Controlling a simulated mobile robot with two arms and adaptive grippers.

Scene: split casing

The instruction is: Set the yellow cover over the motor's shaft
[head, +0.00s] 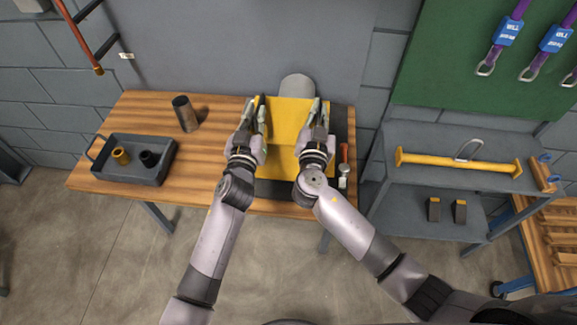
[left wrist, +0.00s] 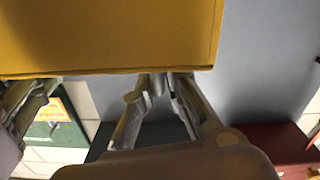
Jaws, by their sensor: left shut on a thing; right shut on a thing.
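The yellow cover (head: 288,122) is between my two grippers at the right part of the workbench. My left gripper (head: 260,103) is shut on its left side, and my right gripper (head: 317,104) is shut on its right side. In the left wrist view the cover (left wrist: 110,35) fills the upper left, with the left fingers (left wrist: 160,88) at its lower edge. Part of the right gripper (left wrist: 22,105) shows at the left there. A rounded grey part (head: 297,86), perhaps the motor, shows behind the cover. The shaft is hidden.
A dark tray (head: 128,179) with a yellow ring and a black ring stands on the wooden workbench (head: 215,190). A dark cylinder (head: 185,114) stands behind it. A red-handled tool (head: 344,154) lies right of the cover. The bench between tray and left arm is clear.

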